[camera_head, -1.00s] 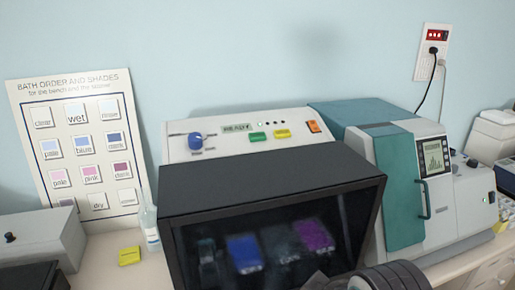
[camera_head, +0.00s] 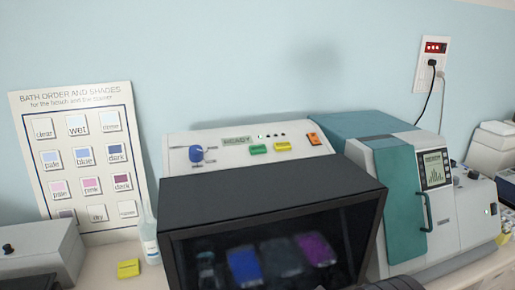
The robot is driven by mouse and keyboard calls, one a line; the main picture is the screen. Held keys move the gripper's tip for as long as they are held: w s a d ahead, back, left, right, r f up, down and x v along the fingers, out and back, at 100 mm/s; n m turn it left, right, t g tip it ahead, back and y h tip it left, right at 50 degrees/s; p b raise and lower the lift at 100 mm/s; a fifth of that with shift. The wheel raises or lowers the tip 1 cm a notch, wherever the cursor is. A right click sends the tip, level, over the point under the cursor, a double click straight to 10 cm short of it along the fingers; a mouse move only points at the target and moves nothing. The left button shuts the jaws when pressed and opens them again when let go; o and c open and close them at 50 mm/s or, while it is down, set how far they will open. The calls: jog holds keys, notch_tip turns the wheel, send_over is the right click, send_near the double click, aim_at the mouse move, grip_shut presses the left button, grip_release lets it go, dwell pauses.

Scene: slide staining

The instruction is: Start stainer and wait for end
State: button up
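The stainer (camera_head: 250,194) stands in the middle, with a black hood and a dark clear front. Behind the front I see several baths, among them a blue one (camera_head: 244,265) and a purple one (camera_head: 315,249). Its back panel (camera_head: 210,150) carries a blue knob (camera_head: 196,154), a small display (camera_head: 237,140) that seems to read READY, a green button (camera_head: 258,149), a yellow button (camera_head: 283,147) and an orange switch (camera_head: 314,139). A dark rounded part of my arm shows at the bottom edge. My gripper's fingers are not visible.
A teal and white machine (camera_head: 405,195) with a screen stands close on the right. A bottle (camera_head: 149,238) and a yellow block (camera_head: 128,268) are left of the stainer. A grey box (camera_head: 40,250) is further left. A bath chart (camera_head: 80,160) leans on the wall.

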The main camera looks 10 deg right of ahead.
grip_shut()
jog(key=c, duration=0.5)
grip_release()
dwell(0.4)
